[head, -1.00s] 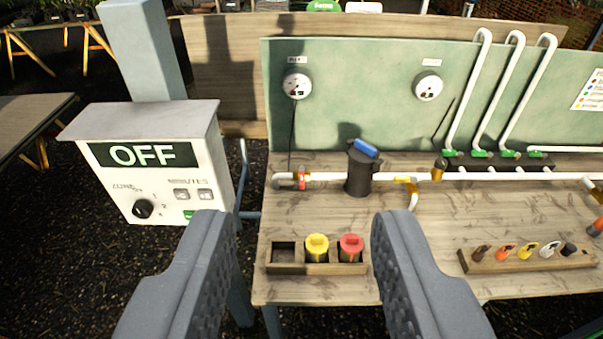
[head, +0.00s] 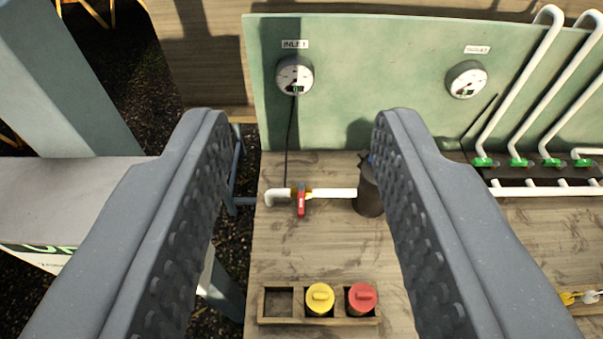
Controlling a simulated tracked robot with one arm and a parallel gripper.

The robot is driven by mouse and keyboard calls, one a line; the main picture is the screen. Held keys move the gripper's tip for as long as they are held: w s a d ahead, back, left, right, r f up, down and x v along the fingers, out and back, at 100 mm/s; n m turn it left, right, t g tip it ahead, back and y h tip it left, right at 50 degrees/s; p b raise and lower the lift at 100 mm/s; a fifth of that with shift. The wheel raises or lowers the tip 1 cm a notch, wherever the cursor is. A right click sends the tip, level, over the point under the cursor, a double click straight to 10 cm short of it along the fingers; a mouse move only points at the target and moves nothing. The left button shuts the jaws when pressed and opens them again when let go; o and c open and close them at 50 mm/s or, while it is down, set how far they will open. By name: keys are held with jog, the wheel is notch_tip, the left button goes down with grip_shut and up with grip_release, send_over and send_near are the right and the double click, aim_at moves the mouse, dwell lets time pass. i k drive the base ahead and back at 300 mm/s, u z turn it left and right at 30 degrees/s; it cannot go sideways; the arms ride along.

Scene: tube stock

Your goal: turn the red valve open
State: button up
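The red valve (head: 301,201) is a small red lever on a brass fitting in the white pipe, near the left end of the wooden bench. The lever points toward me, across the pipe. My gripper (head: 300,125) is open and empty, its two grey fingers wide apart. The valve shows between the fingers, farther off and apart from both. The white pipe (head: 335,193) runs from an elbow at left to a dark canister (head: 369,190), which the right finger partly hides.
A wooden holder (head: 276,321) with a yellow cap (head: 320,298) and a red cap (head: 361,299) sits at the bench front. The inlet gauge (head: 295,76) is on the green panel (head: 390,60). A control box (head: 75,195) stands left. Bench between valve and holder is clear.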

aim_at(300, 185)
jog(key=k, duration=1.15)
jog(key=z, duration=0.4)
jog(key=i, duration=2)
jog(key=u, duration=0.8)
